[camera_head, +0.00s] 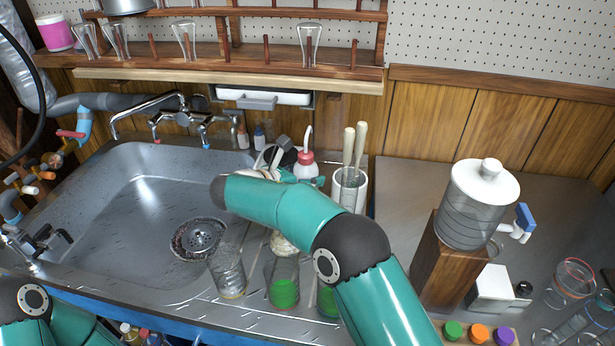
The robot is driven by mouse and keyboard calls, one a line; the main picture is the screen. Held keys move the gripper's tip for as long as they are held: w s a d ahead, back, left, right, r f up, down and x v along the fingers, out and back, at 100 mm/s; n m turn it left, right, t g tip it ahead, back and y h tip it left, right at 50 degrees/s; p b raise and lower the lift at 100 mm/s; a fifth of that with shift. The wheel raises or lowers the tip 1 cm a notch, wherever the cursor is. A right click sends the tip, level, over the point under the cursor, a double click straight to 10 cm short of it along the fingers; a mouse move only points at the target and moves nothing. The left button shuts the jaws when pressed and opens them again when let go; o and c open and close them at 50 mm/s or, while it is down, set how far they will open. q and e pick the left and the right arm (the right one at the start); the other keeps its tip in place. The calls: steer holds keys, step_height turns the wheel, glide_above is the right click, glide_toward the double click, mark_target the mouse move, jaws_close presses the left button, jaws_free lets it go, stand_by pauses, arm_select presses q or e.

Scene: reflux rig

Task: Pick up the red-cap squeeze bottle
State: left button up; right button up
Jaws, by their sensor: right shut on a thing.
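The red-cap squeeze bottle (306,168) stands upright behind the sink's right end, with a white bent spout above its red cap and a pale body. My right gripper (286,160) is at the bottle's left side, shut on it. The fingertips and the lower part of the bottle are largely hidden behind my green right arm. My left arm shows only at the bottom left corner, and its gripper is out of the picture.
A holder with long-handled tools (350,185) stands close to the bottle's right. The steel sink (120,210) lies left. Glasses, one with green liquid (284,290), stand in front. A white-lidded tank (475,205) stands on a wooden block at right.

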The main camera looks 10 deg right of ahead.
steer(key=shift+r, duration=0.5)
steer(key=shift+s+a, duration=2.15)
steer(key=shift+a, duration=1.15)
steer(key=shift+r+p, duration=2.4)
steer(key=shift+r, duration=4.6)
steer(key=s+d+n+g+y+p, duration=0.1)
steer(key=s+d+g+p, duration=0.2)
steer(key=s+p, duration=0.5)
steer(key=s+d+f+g+y+p, duration=0.1)
steer(key=s+d+g+y+p, duration=0.1)
steer(key=s+p, duration=0.7)
steer(key=shift+s+d+n+g, duration=0.4)
steer(key=shift+s+d, duration=0.3)
steer(key=shift+s, duration=1.8)
